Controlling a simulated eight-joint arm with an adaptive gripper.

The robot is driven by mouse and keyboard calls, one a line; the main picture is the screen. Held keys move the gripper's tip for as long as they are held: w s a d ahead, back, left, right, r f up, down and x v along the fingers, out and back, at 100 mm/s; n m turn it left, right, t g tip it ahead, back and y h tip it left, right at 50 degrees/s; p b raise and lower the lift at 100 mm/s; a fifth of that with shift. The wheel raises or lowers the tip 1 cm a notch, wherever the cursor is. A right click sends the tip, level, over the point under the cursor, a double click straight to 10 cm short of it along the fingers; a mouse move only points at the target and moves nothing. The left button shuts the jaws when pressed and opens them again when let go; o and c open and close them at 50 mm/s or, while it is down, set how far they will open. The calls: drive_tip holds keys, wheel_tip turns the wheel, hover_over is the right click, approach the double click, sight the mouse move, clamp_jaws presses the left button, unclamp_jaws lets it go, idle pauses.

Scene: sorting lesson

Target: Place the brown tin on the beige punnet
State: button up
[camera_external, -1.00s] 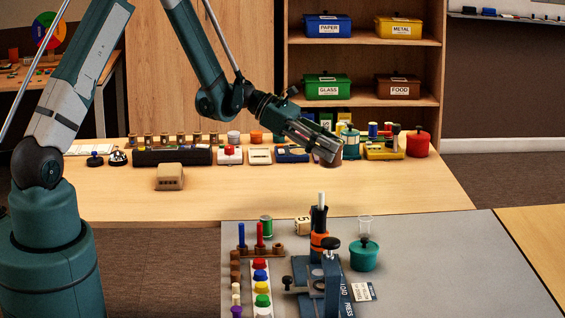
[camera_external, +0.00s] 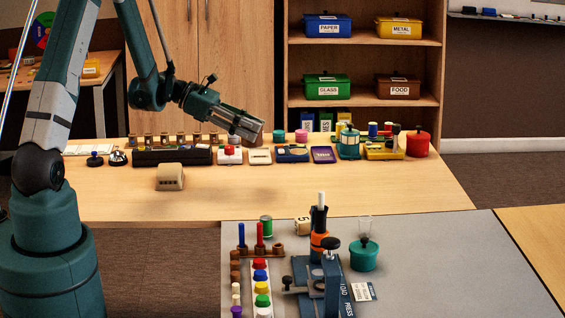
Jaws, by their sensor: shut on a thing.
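The brown tin (camera_external: 251,131) is held at the tip of my gripper (camera_external: 242,126), above the back part of the wooden table. The fingers are shut on it and cover part of it. The beige punnet (camera_external: 170,177) sits on the table to the left and nearer the camera, apart from the tin. Its front has a row of small dark slots. I cannot see into it clearly from here.
Behind the punnet stands a row of items: a long dark rack (camera_external: 172,157), a white box with a red button (camera_external: 230,154), a teal lantern (camera_external: 348,143) and a red pot (camera_external: 418,144). The wooden table (camera_external: 300,190) is clear in front. A grey table (camera_external: 430,240) holds a press.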

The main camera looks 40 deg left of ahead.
drive_tip(key=s+a+n+t, duration=0.1)
drive_tip(key=s+a, duration=0.5)
drive_tip(key=a, duration=0.5)
drive_tip(key=r+n+t+y+b, duration=0.1)
drive_tip(key=r+n+t+y, duration=0.1)
hover_over(169, 169)
drive_tip(key=shift+a+f, duration=0.1)
drive_tip(key=shift+f, duration=0.1)
drive_tip(key=shift+f+g, duration=0.1)
drive_tip(key=shift+g, duration=0.2)
wheel_tip(169, 169, down, 6)
drive_tip(key=b, duration=0.2)
drive_tip(key=shift+f, duration=0.1)
drive_tip(key=shift+f+b, duration=0.5)
drive_tip(key=shift+f, duration=1.35)
drive_tip(key=shift+f, duration=0.1)
